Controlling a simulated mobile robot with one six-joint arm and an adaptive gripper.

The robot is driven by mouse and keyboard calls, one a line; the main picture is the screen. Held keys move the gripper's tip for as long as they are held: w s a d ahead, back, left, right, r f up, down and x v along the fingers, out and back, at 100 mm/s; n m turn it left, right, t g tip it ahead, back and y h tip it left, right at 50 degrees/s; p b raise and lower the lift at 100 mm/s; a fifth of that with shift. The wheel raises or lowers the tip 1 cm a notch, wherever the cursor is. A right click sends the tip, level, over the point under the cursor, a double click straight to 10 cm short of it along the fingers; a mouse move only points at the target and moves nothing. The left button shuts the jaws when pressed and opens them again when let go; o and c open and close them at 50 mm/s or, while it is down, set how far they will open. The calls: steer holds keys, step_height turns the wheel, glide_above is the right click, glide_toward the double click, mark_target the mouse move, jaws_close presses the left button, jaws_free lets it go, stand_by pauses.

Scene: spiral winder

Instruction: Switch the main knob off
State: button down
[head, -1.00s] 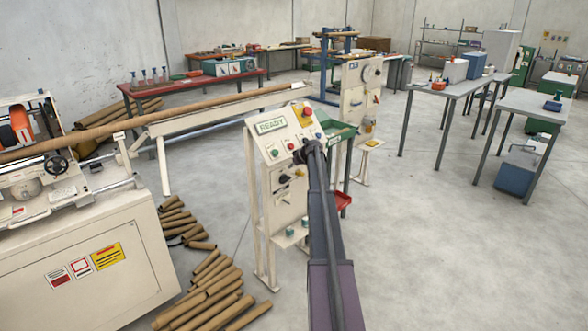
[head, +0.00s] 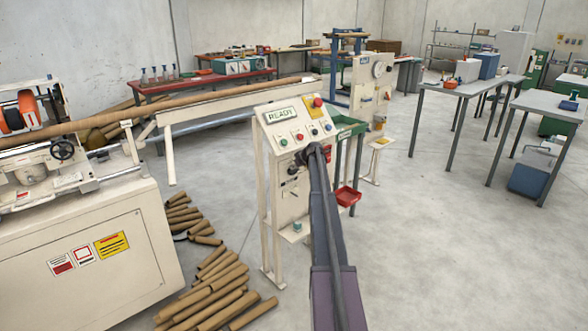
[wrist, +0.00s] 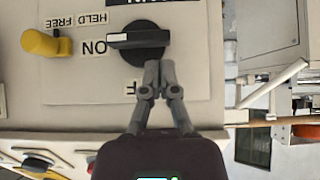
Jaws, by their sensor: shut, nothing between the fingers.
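The main knob (wrist: 138,38) is a black rotary knob with a bar handle in the wrist view, which shows its labels upside down. The white mark on the bar lies at its left end, beside the ON label (wrist: 95,47). The other label is mostly hidden by my gripper; only an F shows. My gripper (wrist: 159,66) is shut and empty, its fingertips at the knob's lower right edge; I cannot tell if they touch. In the head view my gripper (head: 303,158) is in front of the control panel (head: 296,128), close to a black knob (head: 292,170).
A yellow lever (wrist: 45,43) marked HELD and FREE sits left of the knob in the wrist view. The panel has a READY display (head: 281,116), several buttons and a red emergency button (head: 318,102). Cardboard tubes (head: 215,290) lie on the floor left of it.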

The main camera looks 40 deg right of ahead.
steer(key=shift+f+b, duration=0.35)
steer(key=shift+f, duration=0.2)
steer(key=shift+d, duration=0.15)
